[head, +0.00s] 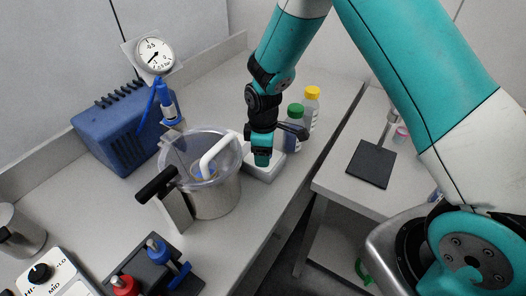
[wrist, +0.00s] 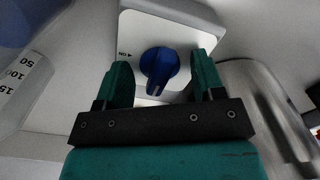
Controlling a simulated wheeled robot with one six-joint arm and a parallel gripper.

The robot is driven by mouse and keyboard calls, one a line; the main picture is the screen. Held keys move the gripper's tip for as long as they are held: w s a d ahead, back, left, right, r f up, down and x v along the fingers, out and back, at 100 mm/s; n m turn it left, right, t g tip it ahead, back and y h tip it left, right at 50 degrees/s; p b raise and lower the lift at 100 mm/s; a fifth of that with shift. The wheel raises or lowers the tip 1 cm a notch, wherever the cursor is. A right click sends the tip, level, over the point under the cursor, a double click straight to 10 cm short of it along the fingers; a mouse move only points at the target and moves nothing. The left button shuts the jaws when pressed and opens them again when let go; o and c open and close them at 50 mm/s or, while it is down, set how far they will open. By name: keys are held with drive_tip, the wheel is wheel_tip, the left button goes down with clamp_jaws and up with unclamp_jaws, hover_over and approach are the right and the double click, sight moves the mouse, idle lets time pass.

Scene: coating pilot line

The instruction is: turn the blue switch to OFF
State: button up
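The blue switch (wrist: 158,68) is a rotary knob on a white box (wrist: 196,14) in the wrist view. An "ON" mark with an arrow shows to the left of the knob. My gripper (wrist: 163,84) is open, with one green finger on each side of the knob and a visible gap to both. In the head view, my gripper (head: 262,158) points down over the white box (head: 268,172) behind the clear-lidded pot. The knob is hidden there by my gripper.
The metal pot (head: 215,190) with a clear lid stands close to the box. Bottles with green (head: 295,112) and yellow (head: 311,93) caps stand just behind. A blue pump (head: 118,130), a gauge (head: 155,55) and a valve block (head: 150,272) occupy the bench.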

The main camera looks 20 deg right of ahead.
drive_tip(key=shift+o, duration=0.5)
drive_tip(key=shift+r, duration=0.1)
wheel_tip(320, 180, up, 6)
drive_tip(key=p, duration=0.4)
drive_tip(key=shift+p, duration=0.3)
